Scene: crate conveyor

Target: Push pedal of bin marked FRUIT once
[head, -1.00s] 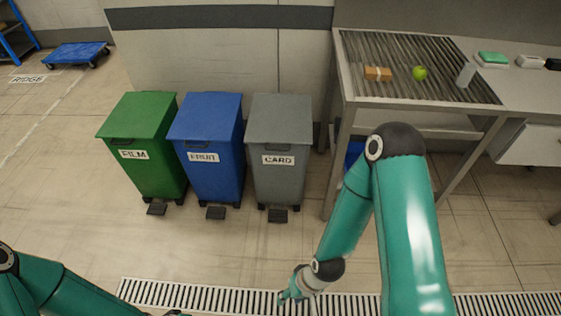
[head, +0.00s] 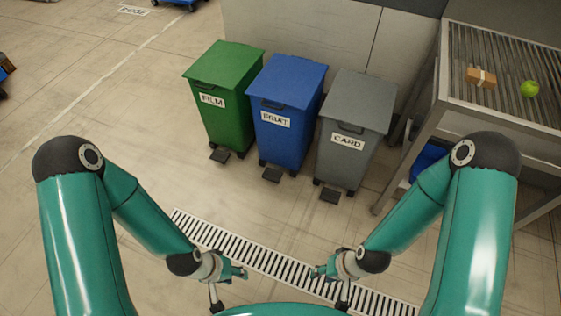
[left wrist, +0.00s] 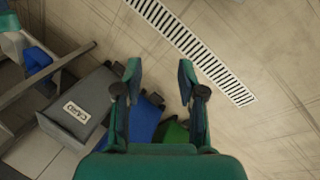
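The blue bin (head: 285,115) marked FRUIT stands between the green and grey bins in the head view, with its lid down. Its dark pedal (head: 272,175) sticks out at floor level in front and looks clear. My left gripper (head: 240,272) is above the floor near the drain grate, apart from the pedal. In the left wrist view, my left gripper (left wrist: 159,78) is open and empty.
The green FILM bin (head: 225,95) stands left of the blue one, the grey CARD bin (head: 352,125) right. Each has its own pedal. A roller conveyor (head: 505,60) with a box and green apple stands at right. Floor between the grate (head: 270,255) and bins is clear.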

